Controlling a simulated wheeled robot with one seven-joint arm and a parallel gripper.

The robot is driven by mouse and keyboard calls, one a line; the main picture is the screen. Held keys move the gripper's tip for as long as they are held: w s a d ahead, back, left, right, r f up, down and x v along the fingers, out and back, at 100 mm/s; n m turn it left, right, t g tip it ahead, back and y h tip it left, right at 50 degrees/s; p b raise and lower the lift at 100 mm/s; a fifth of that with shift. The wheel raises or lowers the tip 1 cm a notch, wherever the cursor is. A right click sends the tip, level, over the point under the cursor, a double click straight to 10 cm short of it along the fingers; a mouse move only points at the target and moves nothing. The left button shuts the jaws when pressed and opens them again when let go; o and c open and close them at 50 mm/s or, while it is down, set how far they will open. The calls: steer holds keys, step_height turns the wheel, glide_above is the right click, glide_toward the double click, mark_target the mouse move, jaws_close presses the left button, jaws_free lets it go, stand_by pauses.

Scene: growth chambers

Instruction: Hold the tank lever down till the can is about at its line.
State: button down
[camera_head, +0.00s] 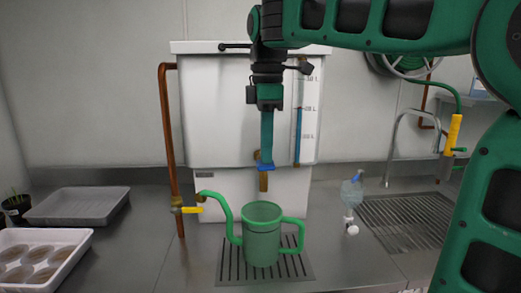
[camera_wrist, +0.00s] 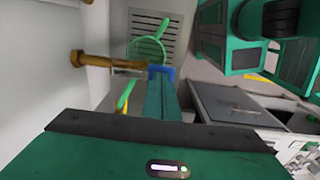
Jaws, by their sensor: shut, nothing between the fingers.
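The white tank (camera_head: 225,110) stands at the back of the counter. Its brass tap (camera_head: 263,183) juts from the front, with a blue lever (camera_head: 265,167) on it. My gripper (camera_head: 266,158) points down, fingers shut and empty, with the tips right at the blue lever. In the wrist view the lever (camera_wrist: 160,72) shows at the ends of my fingers; I cannot tell how far down it is. The green can (camera_head: 262,240) stands upright below the tap. It also shows in the wrist view (camera_wrist: 135,50). Its water level and line cannot be made out.
The can stands on a drain grate (camera_head: 229,270). A copper pipe (camera_head: 166,130) with a yellow-handled valve (camera_head: 190,210) is left of the tank. A spray bottle (camera_head: 351,193) and sink drainer (camera_head: 405,220) are right. Trays (camera_head: 80,205) sit at left. The tank's gauge (camera_head: 298,135) reads near 20 L.

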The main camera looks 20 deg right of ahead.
steer(key=shift+d+f, duration=0.1)
steer(key=shift+s+a+f+t+h, duration=0.2)
steer(key=shift+s+f+t+h, duration=0.15)
steer(key=shift+f+t, duration=0.65)
steer(key=shift+f, duration=0.15)
stand_by(6.8)
